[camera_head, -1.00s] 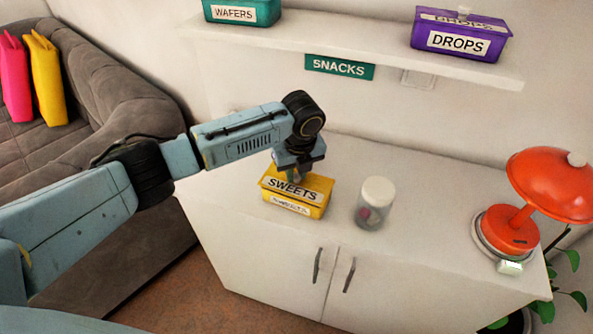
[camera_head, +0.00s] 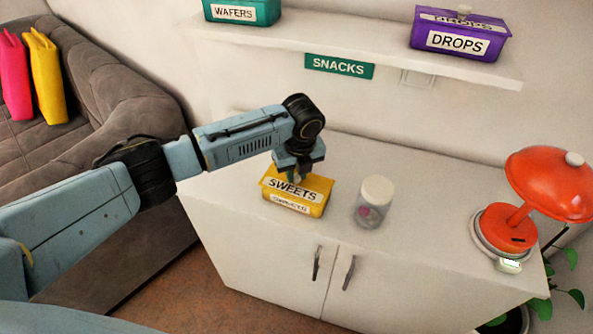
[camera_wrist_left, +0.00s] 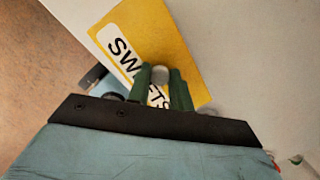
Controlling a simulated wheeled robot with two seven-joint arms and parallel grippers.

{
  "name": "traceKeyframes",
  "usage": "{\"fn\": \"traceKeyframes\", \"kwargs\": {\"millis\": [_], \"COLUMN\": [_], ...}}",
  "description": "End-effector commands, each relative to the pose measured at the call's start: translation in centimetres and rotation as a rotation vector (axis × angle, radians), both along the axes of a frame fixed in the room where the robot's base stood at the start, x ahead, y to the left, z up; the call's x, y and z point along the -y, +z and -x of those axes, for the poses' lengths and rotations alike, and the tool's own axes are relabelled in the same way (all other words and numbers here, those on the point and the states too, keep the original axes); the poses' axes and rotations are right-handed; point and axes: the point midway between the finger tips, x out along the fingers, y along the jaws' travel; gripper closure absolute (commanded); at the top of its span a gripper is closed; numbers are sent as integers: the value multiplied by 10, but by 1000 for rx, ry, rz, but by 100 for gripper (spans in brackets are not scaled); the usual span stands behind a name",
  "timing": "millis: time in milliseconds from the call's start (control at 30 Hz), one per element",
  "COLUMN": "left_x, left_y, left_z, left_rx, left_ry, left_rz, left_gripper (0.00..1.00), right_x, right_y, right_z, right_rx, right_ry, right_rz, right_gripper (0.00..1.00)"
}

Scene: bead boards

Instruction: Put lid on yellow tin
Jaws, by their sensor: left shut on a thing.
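The yellow tin (camera_head: 318,210) stands on the white cabinet, with a white label on its front. Its yellow lid, labelled SWEETS (camera_head: 318,185), is over the tin's top, roughly in line with it; I cannot tell whether it is fully seated. My left gripper (camera_head: 296,175) reaches down from above and is shut on the lid's pale knob. In the left wrist view the two green fingers (camera_wrist_left: 160,84) pinch the knob (camera_wrist_left: 160,74) above the yellow lid (camera_wrist_left: 150,30). The lid hides the tin's inside. My right gripper is out of view.
A glass jar with a white lid (camera_head: 377,188) stands close to the right of the tin. An orange lamp (camera_head: 550,185) is at the cabinet's right end. A shelf (camera_head: 370,58) above holds a teal WAFERS tin (camera_head: 240,12) and a purple DROPS tin (camera_head: 460,35).

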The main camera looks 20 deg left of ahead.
Motion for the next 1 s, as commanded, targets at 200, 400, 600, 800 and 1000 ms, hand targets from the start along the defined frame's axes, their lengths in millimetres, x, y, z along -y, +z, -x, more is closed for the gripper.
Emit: {"fn": "traceKeyframes", "kwargs": {"millis": [200,400,600,800,1000], "left_x": [0,0,0,0,0], "left_y": [0,0,0,0,0], "left_z": [0,0,0,0,0], "left_rx": [0,0,0,0,0], "left_ry": [-1,-1,-1,-1,0], "left_rz": [0,0,0,0,0], "left_gripper": [100,100,65,53,38], "right_x": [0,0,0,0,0], "right_y": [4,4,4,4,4], "right_z": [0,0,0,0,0], "right_rx": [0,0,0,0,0], "right_ry": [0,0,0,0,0], "right_rz": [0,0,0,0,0], "right_gripper": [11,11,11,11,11]}}
